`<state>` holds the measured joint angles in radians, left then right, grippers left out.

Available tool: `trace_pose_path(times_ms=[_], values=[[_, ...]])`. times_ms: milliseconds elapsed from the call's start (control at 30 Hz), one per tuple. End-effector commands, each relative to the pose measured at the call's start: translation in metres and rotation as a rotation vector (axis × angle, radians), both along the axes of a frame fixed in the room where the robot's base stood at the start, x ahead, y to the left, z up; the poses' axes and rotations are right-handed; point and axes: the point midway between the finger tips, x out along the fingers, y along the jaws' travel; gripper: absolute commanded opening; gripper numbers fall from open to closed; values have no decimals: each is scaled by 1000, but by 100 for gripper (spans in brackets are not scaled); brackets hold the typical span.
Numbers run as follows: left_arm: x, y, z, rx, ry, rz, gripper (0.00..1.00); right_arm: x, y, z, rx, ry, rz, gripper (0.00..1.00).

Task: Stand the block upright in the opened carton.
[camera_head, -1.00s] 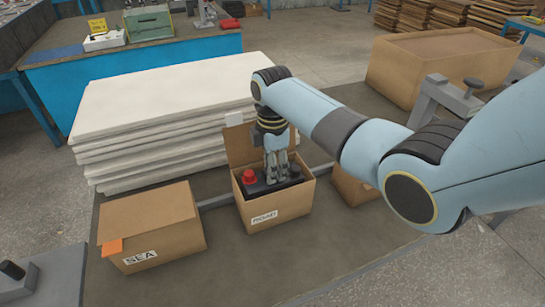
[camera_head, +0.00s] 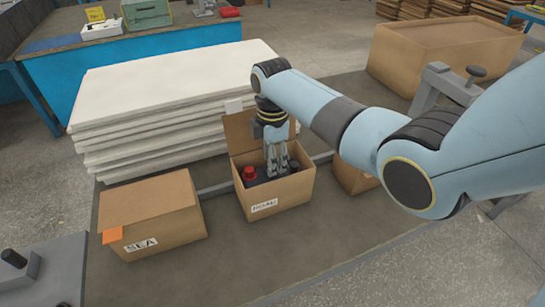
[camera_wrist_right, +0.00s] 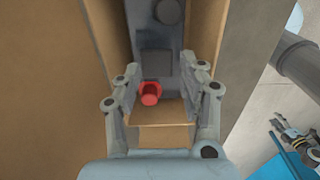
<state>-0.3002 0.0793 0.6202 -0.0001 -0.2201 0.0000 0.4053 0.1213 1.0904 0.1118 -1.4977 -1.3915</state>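The block (camera_head: 270,177) is dark grey with a red cap at one end. In the right wrist view the block (camera_wrist_right: 157,60) runs between the fingers, with the red cap nearest. My right gripper (camera_head: 277,170) reaches down into the carton from above. The carton's back flap stands up behind the gripper.
A closed carton labelled "SEA" (camera_head: 150,217) stands at left, with an orange tab. Another carton (camera_head: 352,178) is partly behind my right arm. A stack of white boards (camera_head: 165,108) lies behind, and a large brown box (camera_head: 440,62) stands at back right.

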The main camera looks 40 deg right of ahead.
Motion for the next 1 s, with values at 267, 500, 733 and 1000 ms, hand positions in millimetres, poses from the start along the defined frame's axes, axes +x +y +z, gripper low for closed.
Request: trace_pose_path(times_ms=[267, 500, 733, 1000], values=[[0, 0, 0, 0, 0, 0, 40, 0, 0, 0, 0, 0, 0, 57], [0, 0, 6, 0, -1, 0, 40, 0, 0, 14, 0, -1, 0, 57], [0, 0, 7, 0, -1, 0, 40, 1, 0, 64, -1, -5, 0, 57], [0, 0, 6, 0, -1, 0, 40, 1, 0, 117, 0, -2, 0, 57]])
